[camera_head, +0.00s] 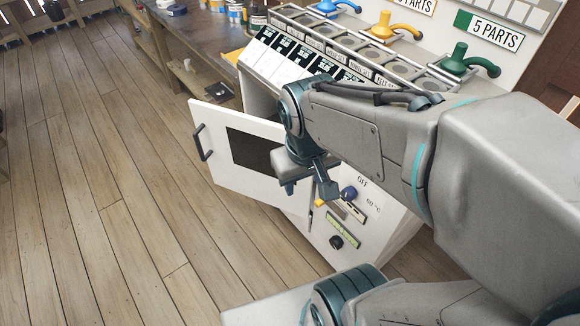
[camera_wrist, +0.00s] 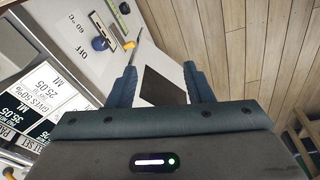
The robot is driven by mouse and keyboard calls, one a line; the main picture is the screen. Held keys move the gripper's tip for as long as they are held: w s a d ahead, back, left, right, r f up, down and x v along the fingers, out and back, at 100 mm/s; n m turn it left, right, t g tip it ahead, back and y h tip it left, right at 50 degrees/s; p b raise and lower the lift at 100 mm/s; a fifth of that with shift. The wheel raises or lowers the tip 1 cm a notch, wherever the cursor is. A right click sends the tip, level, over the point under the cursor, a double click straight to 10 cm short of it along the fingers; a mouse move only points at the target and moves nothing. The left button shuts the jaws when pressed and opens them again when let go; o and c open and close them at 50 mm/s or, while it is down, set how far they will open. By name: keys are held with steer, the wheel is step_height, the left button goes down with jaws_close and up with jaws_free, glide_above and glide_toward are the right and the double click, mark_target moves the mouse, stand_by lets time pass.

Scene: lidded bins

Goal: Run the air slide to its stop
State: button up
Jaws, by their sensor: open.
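My gripper (camera_head: 308,190) is open and empty, in front of the white machine's control panel (camera_head: 375,227). It also shows in the wrist view (camera_wrist: 160,70), with its two fingers spread apart. A small yellow piece (camera_head: 320,202) sits on the panel close to one fingertip, at the end of a narrow strip; it shows in the wrist view (camera_wrist: 130,45) beyond the finger on the left. It may be the air slide, but I see no readable label. The fingers look apart from it. A blue knob (camera_head: 348,192) sits beside it, near the lettering OFF.
The white door (camera_head: 215,165) with a dark window and handle stands open to the left of the panel. A black knob (camera_head: 336,242) is lower on the panel. Dispensers with colored pumps (camera_head: 459,62) stand on top. The wooden floor at left is clear.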

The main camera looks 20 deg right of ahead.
step_height(320, 180, down, 14)
steer(key=w+d+f+n+g+h+b, duration=0.1)
steer(key=d+n+g+h+b, duration=0.3)
steer(key=b, duration=0.4)
steer(key=n+t+h+b, duration=0.8)
steer(key=n+h+b, duration=0.4)
steer(key=n+b, duration=0.65)
glide_toward(316, 205)
steer(key=shift+n, duration=0.85)
steer(key=b+x, duration=0.2)
steer(key=x, duration=0.8)
steer(key=shift+w+d+f, duration=0.1)
steer(key=shift+w+d, duration=0.05)
steer(key=shift+d, duration=0.2)
steer(key=c, duration=1)
